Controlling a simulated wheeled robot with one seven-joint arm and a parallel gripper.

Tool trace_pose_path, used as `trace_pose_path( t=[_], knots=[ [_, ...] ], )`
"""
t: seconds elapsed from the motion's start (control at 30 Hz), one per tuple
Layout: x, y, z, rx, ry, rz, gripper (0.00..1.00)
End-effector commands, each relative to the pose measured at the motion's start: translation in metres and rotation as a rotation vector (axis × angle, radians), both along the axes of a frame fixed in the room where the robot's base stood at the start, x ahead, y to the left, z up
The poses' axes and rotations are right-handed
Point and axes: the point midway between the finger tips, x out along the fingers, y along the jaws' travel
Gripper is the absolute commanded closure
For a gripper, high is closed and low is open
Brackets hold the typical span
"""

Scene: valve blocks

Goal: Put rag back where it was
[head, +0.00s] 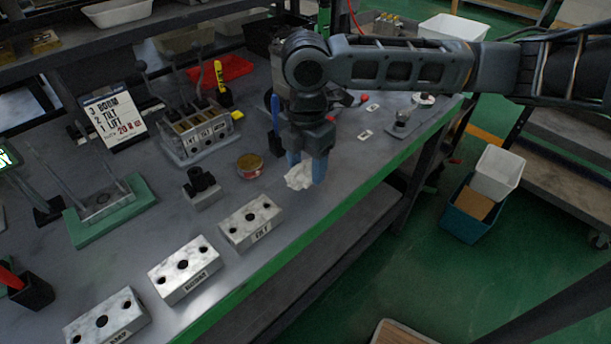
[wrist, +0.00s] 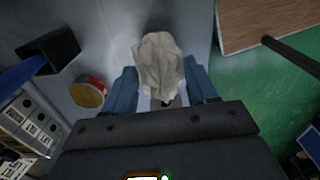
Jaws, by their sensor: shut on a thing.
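The rag (head: 299,177) is a crumpled whitish cloth near the right front edge of the workbench in the head view. My gripper (head: 306,172) points down over the bench with its blue fingers shut on it. In the wrist view the rag (wrist: 158,66) bulges out between the two blue fingertips (wrist: 163,90). I cannot tell whether the rag touches the bench top.
A round tin (head: 250,166) stands left of the rag. Marble-like valve blocks (head: 251,221) line the bench's front edge. A lever valve assembly (head: 197,132) and a black holder (head: 276,146) stand behind. The green bench edge (head: 310,238) is close by.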

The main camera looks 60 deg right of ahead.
Motion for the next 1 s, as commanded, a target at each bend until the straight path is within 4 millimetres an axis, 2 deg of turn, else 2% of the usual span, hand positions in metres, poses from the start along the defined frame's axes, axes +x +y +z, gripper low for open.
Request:
trace_pose_path(
  t=[0.17, 0.4, 0.73, 0.77, 1.0],
  knots=[
    [0.001, 0.002, -0.011, 0.000, 0.002, -0.001, 0.81],
    [0.001, 0.002, -0.040, 0.000, 0.001, 0.000, 0.81],
    [0.001, 0.002, -0.044, 0.000, 0.000, 0.000, 0.81],
    [0.001, 0.002, -0.044, -0.001, 0.000, 0.001, 0.41],
    [0.001, 0.002, -0.043, -0.001, 0.000, 0.001, 0.18]
  ],
)
